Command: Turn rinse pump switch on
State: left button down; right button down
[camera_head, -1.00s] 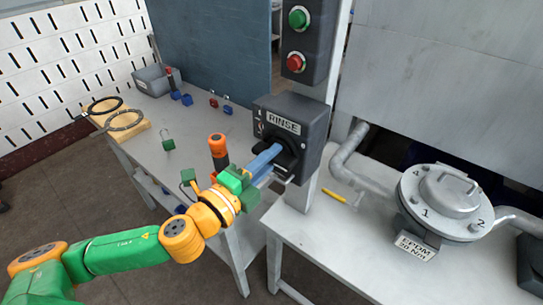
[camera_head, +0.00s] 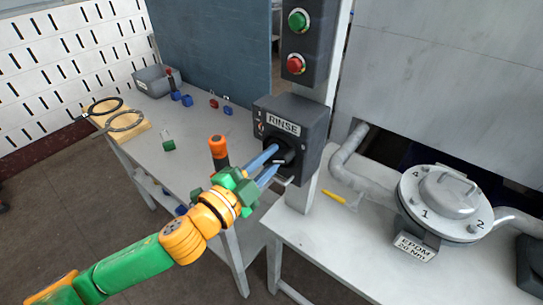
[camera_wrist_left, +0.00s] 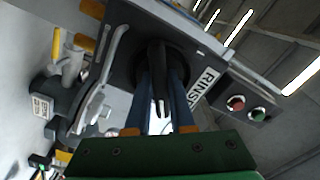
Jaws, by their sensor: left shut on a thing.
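The rinse pump switch is a dark box (camera_head: 312,122) labelled RINSE, fixed to a grey post, with a black rotary knob (camera_head: 284,152) on its front. My left gripper (camera_head: 273,160) comes from the lower left. Its two blue fingers lie on either side of the knob and are shut on it. In the left wrist view the black knob handle (camera_wrist_left: 156,75) stands between the blue fingers, and the RINSE label (camera_wrist_left: 203,84) is to the right. The fingers hide part of the knob. My right gripper is not in view.
Green (camera_head: 299,20) and red (camera_head: 296,64) buttons sit above the switch. An orange-handled tool (camera_head: 218,147) stands on the left table near my wrist. A round metal housing (camera_head: 443,203) with pipes and a yellow marker (camera_head: 334,196) are on the right table.

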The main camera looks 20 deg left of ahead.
pick_arm(q)
jog(key=n+p, duration=0.1)
jog(key=n, duration=0.2)
jog(key=n+p, duration=0.1)
jog(key=n, duration=0.1)
jog(key=shift+r+n, duration=0.1)
jog(key=shift+n, duration=0.3)
jog(key=n+p, duration=0.2)
jog(key=n, duration=0.1)
jog(key=shift+n+p, duration=0.65)
jog(key=shift+n, duration=0.55)
jog(key=c, duration=0.8)
grip_release()
